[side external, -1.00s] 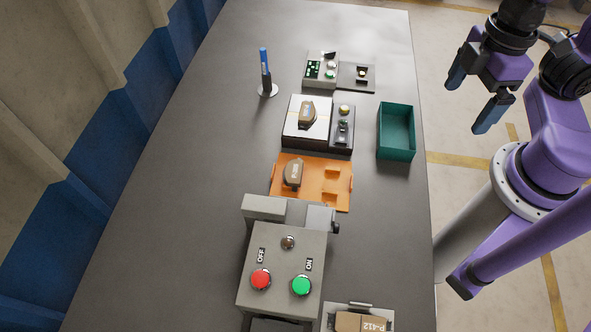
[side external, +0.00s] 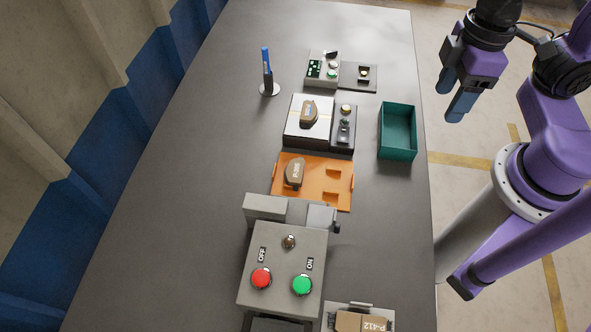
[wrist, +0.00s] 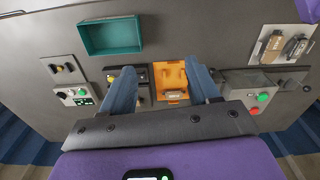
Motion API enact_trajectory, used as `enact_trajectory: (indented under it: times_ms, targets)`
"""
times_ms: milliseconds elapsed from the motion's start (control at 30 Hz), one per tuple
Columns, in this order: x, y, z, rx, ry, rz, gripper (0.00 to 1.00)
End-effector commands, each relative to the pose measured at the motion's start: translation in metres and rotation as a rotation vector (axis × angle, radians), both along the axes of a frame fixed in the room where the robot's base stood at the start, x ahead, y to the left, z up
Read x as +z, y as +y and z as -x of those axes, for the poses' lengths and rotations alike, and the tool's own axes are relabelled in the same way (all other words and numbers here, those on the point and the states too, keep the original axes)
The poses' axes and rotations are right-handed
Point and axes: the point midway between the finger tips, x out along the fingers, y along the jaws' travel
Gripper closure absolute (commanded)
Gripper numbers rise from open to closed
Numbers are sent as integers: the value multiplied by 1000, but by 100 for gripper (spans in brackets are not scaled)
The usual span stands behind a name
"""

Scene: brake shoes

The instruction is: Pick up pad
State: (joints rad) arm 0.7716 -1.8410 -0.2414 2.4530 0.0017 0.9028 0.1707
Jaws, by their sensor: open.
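Another brown pad (side external: 308,113) sits on the white-topped black box (side external: 289,133) behind the tray. A brown piece marked P-412 (side external: 362,322) is cut off at the bottom edge. My gripper (side external: 453,104) is open and empty, high at the right, away from the pads. In the wrist view its two blue fingers (wrist: 163,92) stand apart, and the left finger hides part of the black box.
A teal bin (side external: 397,132) stands empty near the table's right edge. A grey control box with a red button (side external: 261,278) and a green button (side external: 302,285) is in front. A blue pen (side external: 267,68) stands upright in a holder. The table's left side is clear.

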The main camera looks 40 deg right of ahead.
Motion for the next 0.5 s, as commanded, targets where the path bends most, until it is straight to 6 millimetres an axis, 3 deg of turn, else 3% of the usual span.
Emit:
enact_trajectory:
  times_ms: [500]
  targets:
    - [-13, 106, -95, -852, 20, 7, 40]
